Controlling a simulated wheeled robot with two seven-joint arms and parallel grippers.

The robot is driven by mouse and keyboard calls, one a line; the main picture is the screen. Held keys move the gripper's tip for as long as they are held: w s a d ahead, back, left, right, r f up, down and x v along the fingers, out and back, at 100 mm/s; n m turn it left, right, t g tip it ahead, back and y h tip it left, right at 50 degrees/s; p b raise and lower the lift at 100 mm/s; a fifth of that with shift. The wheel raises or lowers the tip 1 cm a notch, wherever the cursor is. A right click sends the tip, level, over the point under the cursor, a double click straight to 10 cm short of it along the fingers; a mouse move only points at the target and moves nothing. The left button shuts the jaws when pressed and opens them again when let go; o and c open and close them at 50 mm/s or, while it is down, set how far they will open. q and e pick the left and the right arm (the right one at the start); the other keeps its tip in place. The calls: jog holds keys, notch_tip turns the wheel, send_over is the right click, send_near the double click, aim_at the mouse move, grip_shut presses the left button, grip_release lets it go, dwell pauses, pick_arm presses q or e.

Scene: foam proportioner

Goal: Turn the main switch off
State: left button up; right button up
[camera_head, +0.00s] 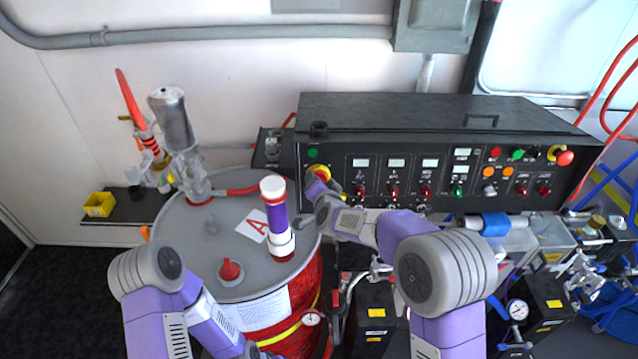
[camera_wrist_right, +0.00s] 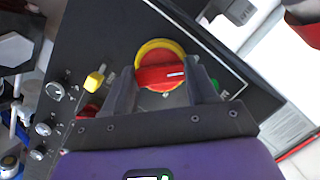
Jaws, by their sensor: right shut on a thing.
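The main switch is a red rotary handle on a yellow round plate (camera_head: 319,171), at the left end of the black control panel's front. In the right wrist view the red handle (camera_wrist_right: 155,76) lies nearly level in the picture, with a white line toward its right end. My right gripper (camera_head: 321,186) is at the switch. In the right wrist view its two dark fingers (camera_wrist_right: 162,95) are on either side of the red handle, shut on it. The fingers hide part of the plate. My left arm shows at the lower left, but its gripper is not in view.
The black control panel (camera_head: 440,112) carries several knobs, lamps and displays right of the switch. A yellow knob (camera_wrist_right: 95,79) is close to my right fingers. A grey-topped drum (camera_head: 205,262) with a purple and white cylinder (camera_head: 276,215) stands left of my right arm.

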jog(key=o, duration=1.1)
jog(key=shift+c, duration=0.2)
jog(key=v, duration=0.7)
jog(key=shift+s, duration=0.3)
jog(key=shift+d+r, duration=0.1)
